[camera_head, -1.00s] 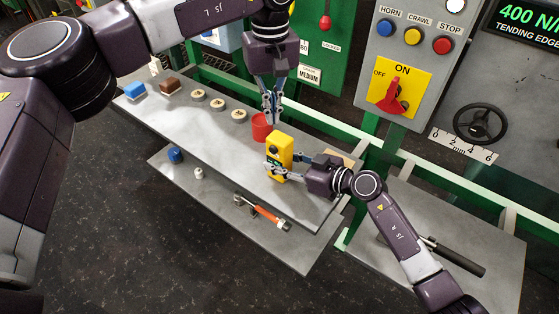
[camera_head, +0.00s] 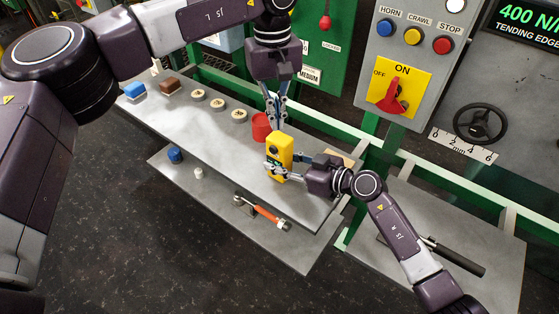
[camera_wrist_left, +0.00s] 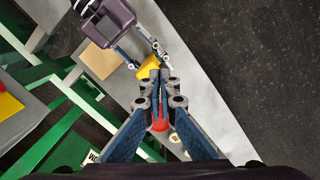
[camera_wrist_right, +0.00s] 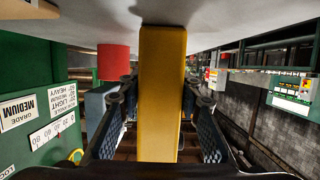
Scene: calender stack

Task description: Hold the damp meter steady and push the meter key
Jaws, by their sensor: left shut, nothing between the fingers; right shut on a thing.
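The yellow damp meter (camera_head: 281,148) stands upright on the grey upper shelf, with a small green display on its front. My right gripper (camera_head: 276,172) is shut around its lower part from the right. In the right wrist view the yellow meter (camera_wrist_right: 162,90) fills the space between the fingers. My left gripper (camera_head: 275,124) is shut and empty, fingers pointing down just above the meter's top. In the left wrist view its closed fingertips (camera_wrist_left: 154,72) overlap the yellow meter (camera_wrist_left: 151,66); I cannot tell whether they touch. The meter key itself is not clearly visible.
A red cup (camera_head: 261,127) stands right behind the meter. An orange-handled tool (camera_head: 267,215) lies on the lower shelf. A control panel (camera_head: 410,60) stands behind at right.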

